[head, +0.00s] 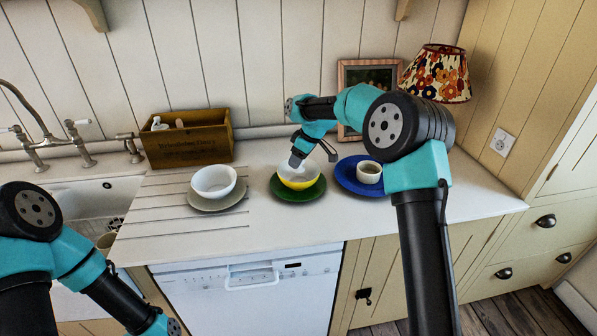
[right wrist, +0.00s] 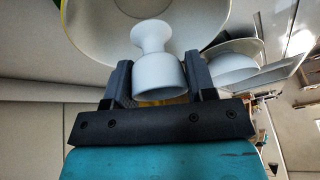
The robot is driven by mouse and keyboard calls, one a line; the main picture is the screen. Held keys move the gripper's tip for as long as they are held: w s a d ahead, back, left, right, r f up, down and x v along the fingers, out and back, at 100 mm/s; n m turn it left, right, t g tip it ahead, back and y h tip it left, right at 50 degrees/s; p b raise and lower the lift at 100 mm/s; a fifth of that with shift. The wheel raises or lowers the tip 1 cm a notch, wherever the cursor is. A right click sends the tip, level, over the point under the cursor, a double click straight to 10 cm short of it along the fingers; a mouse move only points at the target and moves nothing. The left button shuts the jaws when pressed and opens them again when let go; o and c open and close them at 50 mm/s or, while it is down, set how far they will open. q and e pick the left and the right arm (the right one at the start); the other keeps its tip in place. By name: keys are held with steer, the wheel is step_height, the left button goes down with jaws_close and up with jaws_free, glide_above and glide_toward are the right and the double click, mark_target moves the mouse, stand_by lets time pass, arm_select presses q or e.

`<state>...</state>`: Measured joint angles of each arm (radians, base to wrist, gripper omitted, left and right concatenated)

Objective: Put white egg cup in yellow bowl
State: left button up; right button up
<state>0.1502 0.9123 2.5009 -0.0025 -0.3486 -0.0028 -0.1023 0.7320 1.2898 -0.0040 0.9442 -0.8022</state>
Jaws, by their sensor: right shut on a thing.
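The yellow bowl (head: 299,184), white inside, stands on a green plate (head: 298,198) in the middle of the counter. My right gripper (head: 297,161) is at the bowl, pointing down into its opening. In the right wrist view my right gripper (right wrist: 160,78) is shut on the white egg cup (right wrist: 158,78), which sits between the two dark fingers. The bowl's pale inside (right wrist: 88,35) shows behind the cup there. I cannot tell whether the cup touches the bowl. In the head view the cup is mostly hidden by the gripper. My left gripper is out of the head view.
A white bowl (head: 213,180) on a grey plate (head: 217,205) stands to the left. A blue plate (head: 349,180) with a cream cup (head: 369,174) is close on the right. Behind are a wooden box (head: 187,142), a picture frame and a lamp (head: 437,72). The counter's front is clear.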

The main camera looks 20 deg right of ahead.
mark_target(298, 170)
steer(key=shift+f, duration=2.45)
steer(key=shift+f, duration=0.3)
steer(key=o, duration=0.9)
steer(key=shift+o, duration=0.2)
steer(key=shift+r, duration=0.1)
steer(key=shift+r, duration=0.25)
steer(key=v, duration=1.2)
